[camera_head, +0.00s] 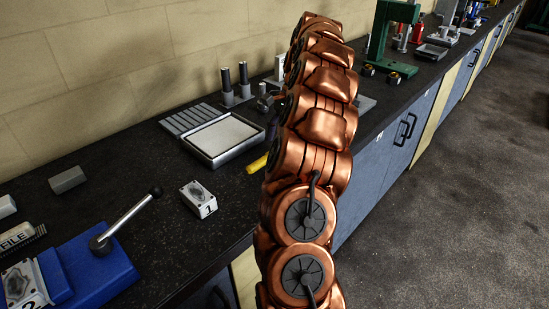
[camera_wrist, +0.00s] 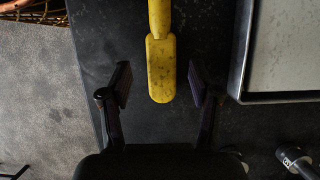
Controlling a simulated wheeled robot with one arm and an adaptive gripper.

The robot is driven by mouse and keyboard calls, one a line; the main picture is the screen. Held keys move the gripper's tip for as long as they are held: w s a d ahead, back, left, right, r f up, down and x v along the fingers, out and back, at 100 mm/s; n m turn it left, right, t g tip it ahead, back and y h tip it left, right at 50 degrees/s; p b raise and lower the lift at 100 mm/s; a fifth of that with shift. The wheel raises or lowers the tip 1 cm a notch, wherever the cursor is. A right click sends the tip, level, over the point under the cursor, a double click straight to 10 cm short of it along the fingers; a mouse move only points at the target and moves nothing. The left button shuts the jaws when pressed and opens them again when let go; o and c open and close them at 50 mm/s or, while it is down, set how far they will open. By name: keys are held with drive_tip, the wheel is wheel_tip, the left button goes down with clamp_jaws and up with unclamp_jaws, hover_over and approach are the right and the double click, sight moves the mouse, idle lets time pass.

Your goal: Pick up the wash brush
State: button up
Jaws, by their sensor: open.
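The wash brush (camera_wrist: 161,68) is the yellow, scuffed thing in the wrist view, with a narrow part at the top edge and a broader, flat, rounded end below. Its upper part runs out of the picture, and no bristles show. It lies on the dark bench top. My gripper (camera_wrist: 159,88) is open, with one finger on each side of the broad end and a gap on both sides. In the head view only a short yellow piece of the brush (camera_head: 257,164) shows; my copper arm hides the rest, and my gripper is hidden there too.
A shallow metal tray (camera_wrist: 238,65) lies just right of the brush in the wrist view. Metal posts (camera_wrist: 292,158) stand at lower right. The bench edge and grey floor (camera_wrist: 35,90) are on the left. In the head view, a block marked 1 (camera_head: 198,199) stands on the bench.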

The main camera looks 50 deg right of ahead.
drive_tip(key=shift+a+p+x, duration=0.25)
drive_tip(key=shift+p+x, duration=0.5)
drive_tip(key=shift+x, duration=0.65)
drive_tip(key=shift+p+x, duration=0.35)
drive_tip(key=shift+x, duration=0.9)
drive_tip(key=shift+w, duration=0.1)
drive_tip(key=shift+c, duration=0.3)
clamp_jaws()
